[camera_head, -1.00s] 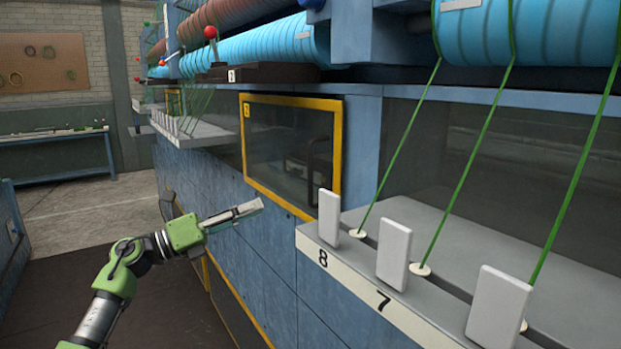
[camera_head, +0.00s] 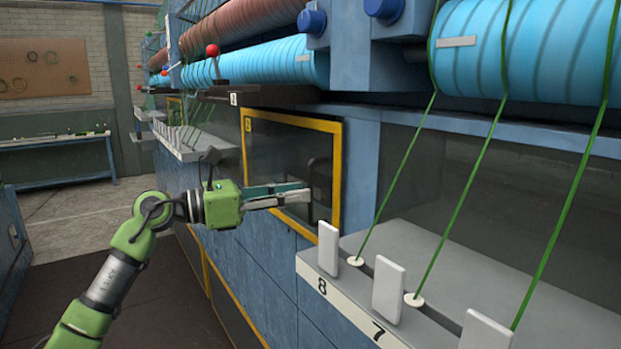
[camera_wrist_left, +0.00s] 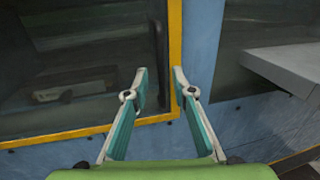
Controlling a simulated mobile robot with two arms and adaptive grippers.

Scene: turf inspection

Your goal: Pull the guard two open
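The guard (camera_head: 275,150) is a dark see-through panel in a yellow frame on the blue machine's side. It sits flush in its opening and looks closed. A small yellow label is in its upper left corner, too small to read surely. A dark upright handle (camera_head: 314,180) is near its right edge, partly behind my gripper. My left gripper (camera_head: 303,190) is in front of the guard's lower right part. In the left wrist view its fingers (camera_wrist_left: 159,72) are apart with nothing gripped, near the frame's right side (camera_wrist_left: 175,40). My right gripper is not in view.
A grey ledge (camera_head: 450,245) with white upright plates and green strands juts out right of the guard, close to my gripper. Another ledge (camera_head: 205,153) with strands is to the left. Blue rollers (camera_head: 260,65) run above. Dark floor is free at lower left.

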